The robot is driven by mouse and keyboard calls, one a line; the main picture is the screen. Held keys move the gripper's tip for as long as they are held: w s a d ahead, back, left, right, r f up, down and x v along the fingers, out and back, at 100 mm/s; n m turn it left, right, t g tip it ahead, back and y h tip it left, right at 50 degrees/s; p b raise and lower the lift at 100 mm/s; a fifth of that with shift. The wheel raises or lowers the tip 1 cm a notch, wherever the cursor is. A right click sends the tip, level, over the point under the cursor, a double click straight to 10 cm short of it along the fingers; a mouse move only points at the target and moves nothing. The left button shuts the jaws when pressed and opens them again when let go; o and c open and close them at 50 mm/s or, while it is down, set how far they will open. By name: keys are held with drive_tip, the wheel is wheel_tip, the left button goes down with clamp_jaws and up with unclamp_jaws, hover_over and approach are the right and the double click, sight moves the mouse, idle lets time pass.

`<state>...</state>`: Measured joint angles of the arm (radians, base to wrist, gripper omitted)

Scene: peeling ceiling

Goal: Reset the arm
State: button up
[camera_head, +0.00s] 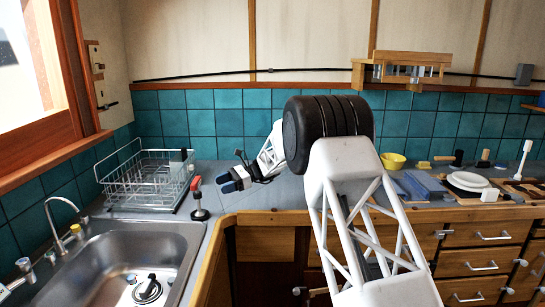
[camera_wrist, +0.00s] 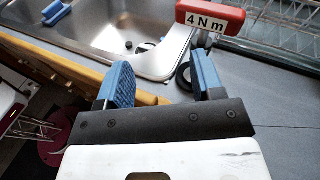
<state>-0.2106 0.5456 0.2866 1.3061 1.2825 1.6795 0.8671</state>
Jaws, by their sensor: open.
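My gripper (camera_head: 233,181) is over the counter left of the picture's middle, its blue fingertips pointing left. In the wrist view my gripper (camera_wrist: 163,78) has its two blue-padded fingers spread apart with nothing between them. My white lattice arm (camera_head: 345,165) with a black ribbed joint fills the middle of the head view. A red-handled tool (camera_head: 196,184) stands upright on a dark round base just left of the fingertips. In the wrist view the red tool (camera_wrist: 210,16) is marked "4 Nm" and stands beyond the fingers, apart from them.
A steel sink (camera_head: 185,232) with a tap (camera_head: 58,228) lies at left. A wire dish rack (camera_head: 145,180) stands behind it. On the right counter are a yellow bowl (camera_head: 392,161), white plates (camera_head: 467,181) and a blue box (camera_head: 424,186). A wooden shelf (camera_head: 402,67) hangs above.

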drive_tip(key=s+d+r+n+t+h, duration=0.2)
drive_tip(key=s+d+r+h, duration=0.15)
drive_tip(key=s+d, duration=0.5)
drive_tip(key=s+d+r+n+t+h, duration=0.15)
drive_tip(key=s+d+r, duration=0.35)
drive_tip(key=s, duration=0.6)
drive_tip(key=s+d+r+n+t+h, duration=0.1)
drive_tip(key=s+d+r+n+h, duration=0.2)
drive_tip(key=s+d, duration=0.55)
drive_tip(key=s+d+f+n+t+h, duration=0.1)
drive_tip(key=s+d, duration=0.4)
drive_tip(key=s, duration=0.6)
drive_tip(key=s+d+f+n+t+h, duration=0.2)
drive_tip(key=s+d, duration=0.3)
drive_tip(key=s, duration=0.6)
drive_tip(key=s+d+f+n+t+h, duration=0.2)
drive_tip(key=s+d, duration=0.3)
drive_tip(key=s, duration=0.6)
drive_tip(key=shift+s+f+h, duration=0.2)
drive_tip(key=shift+s+h, duration=0.1)
drive_tip(key=shift+h, duration=0.5)
